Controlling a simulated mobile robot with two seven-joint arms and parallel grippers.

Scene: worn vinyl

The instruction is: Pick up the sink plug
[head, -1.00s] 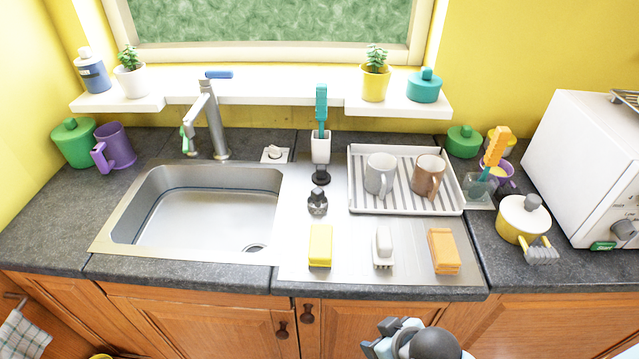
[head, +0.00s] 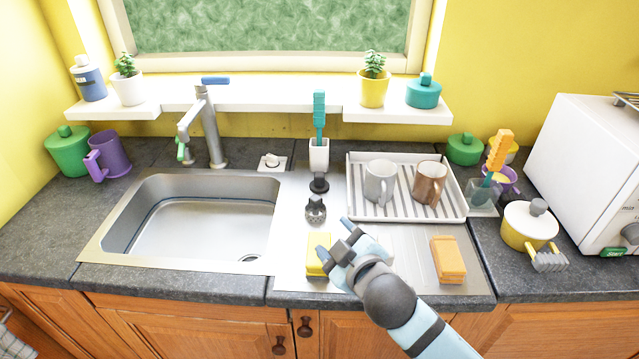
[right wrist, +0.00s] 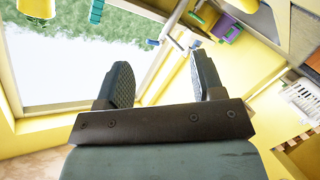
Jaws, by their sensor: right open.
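A small black round piece with a stem, which looks like the sink plug (head: 319,184), stands on the steel drainer right of the sink, just in front of the white brush holder. A dark grey knobbed piece (head: 316,209) stands just in front of it; I cannot tell for sure which of the two is the plug. My right gripper (head: 338,241) is open above the drainer, near the yellow sponge, to the front and right of both pieces. The right wrist view shows its fingers (right wrist: 164,82) apart with nothing between them. My left gripper is out of view.
The sink basin (head: 200,225) is empty. A dish rack (head: 440,207) with two mugs stands right of the plug. A white brush holder (head: 319,155) stands behind it. A yellow sponge (head: 317,262) lies under my gripper, and an orange block (head: 448,260) lies to the right.

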